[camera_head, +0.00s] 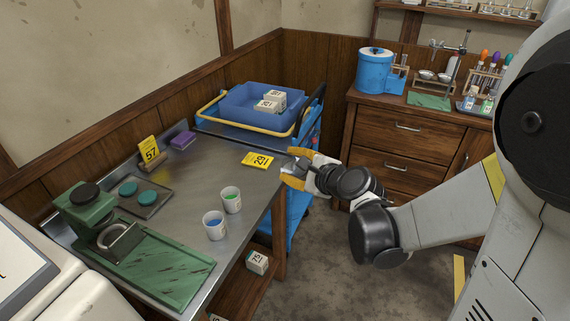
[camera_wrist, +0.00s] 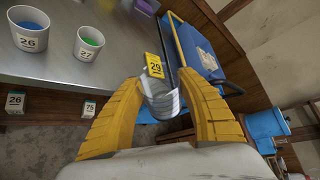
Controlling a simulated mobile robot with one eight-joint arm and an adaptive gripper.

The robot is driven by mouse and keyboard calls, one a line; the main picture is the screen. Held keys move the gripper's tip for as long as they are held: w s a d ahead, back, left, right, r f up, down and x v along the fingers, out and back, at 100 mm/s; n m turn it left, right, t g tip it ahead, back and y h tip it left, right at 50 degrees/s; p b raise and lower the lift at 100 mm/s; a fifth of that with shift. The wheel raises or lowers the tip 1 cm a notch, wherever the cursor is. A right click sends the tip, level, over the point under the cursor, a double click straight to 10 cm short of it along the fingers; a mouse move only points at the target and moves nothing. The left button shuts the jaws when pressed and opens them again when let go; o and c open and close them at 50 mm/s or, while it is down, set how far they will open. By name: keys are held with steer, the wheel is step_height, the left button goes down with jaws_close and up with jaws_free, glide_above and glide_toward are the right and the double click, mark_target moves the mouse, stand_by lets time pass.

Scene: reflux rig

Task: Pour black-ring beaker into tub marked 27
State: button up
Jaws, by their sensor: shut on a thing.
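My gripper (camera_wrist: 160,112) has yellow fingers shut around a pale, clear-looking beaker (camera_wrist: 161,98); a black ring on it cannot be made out. In the head view my gripper (camera_head: 297,170) is off the bench's right edge, to the right of the tubs, and the beaker is hard to see. The tub marked 27 (camera_wrist: 89,45) is white with green contents, left of my gripper in the wrist view. It stands on the metal bench in the head view (camera_head: 232,202). Its mouth is open upward.
The tub marked 26 (camera_wrist: 29,31), with blue contents, stands close beside tub 27. A blue cart (camera_head: 245,123) stands behind. A green stand (camera_head: 90,210) is at the bench's left.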

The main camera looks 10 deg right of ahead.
steer(key=shift+w+a+f, duration=0.3)
steer(key=shift+w+a, duration=0.4)
steer(key=w+a+f+n+y, duration=0.1)
steer(key=w+a+f, duration=0.2)
steer(key=a, duration=0.2)
steer(key=w+a+f+n+g+y, duration=0.1)
steer(key=w+a+f, duration=0.2)
steer(key=a, duration=0.3)
steer(key=shift+w+a+p, duration=0.2)
steer(key=shift+w+p, duration=0.2)
steer(key=shift+p, duration=0.05)
steer(key=shift+r, duration=0.1)
